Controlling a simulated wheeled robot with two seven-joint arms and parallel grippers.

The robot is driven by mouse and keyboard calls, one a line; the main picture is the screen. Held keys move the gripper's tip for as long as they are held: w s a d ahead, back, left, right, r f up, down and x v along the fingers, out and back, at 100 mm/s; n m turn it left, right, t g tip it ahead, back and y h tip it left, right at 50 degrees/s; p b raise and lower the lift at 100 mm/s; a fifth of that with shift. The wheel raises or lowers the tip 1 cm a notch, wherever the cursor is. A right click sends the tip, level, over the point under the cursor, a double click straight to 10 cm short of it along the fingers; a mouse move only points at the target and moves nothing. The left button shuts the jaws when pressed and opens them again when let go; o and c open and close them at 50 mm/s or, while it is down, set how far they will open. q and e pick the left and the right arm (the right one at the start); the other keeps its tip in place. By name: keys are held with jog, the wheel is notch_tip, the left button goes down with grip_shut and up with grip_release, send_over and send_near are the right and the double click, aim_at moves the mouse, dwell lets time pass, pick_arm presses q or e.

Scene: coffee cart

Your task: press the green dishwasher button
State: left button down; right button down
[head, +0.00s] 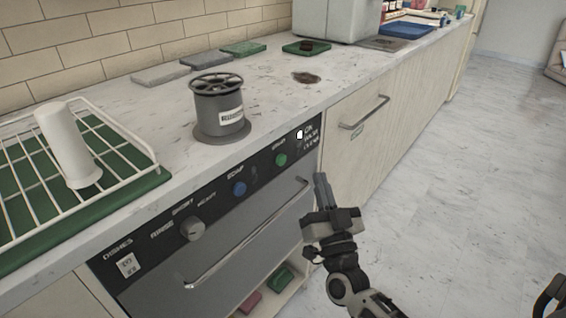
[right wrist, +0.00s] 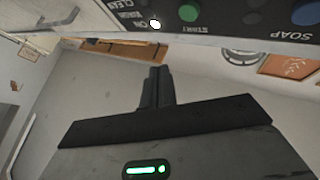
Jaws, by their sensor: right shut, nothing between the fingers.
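The green dishwasher button (head: 281,160) sits on the dark control panel (head: 215,199) near its right end, right of the blue button (head: 239,188). The green button also shows at the top of the right wrist view (right wrist: 188,12). My right gripper (head: 321,182) is shut and empty, to the right of the green button and a little lower, apart from it. Its closed fingers (right wrist: 157,75) point up toward the panel in the right wrist view. A small white light (head: 299,134) shows on the panel, right of the button. My left gripper is not in view.
The dishwasher's bar handle (head: 240,240) runs below the panel. A white dish rack (head: 140,150) with a white cup (head: 68,145) is at left. A cabinet handle (head: 364,113) juts out at right.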

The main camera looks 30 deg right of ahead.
aim_at(282, 160)
jog(key=w+a+b, duration=0.1)
jog(key=w+a, duration=0.1)
jog(key=w, duration=0.4)
jog(key=shift+a, duration=0.25)
dwell(0.5)
dwell(1.3)
jog(key=shift+w+a, duration=0.15)
jog(key=shift+w, duration=0.2)
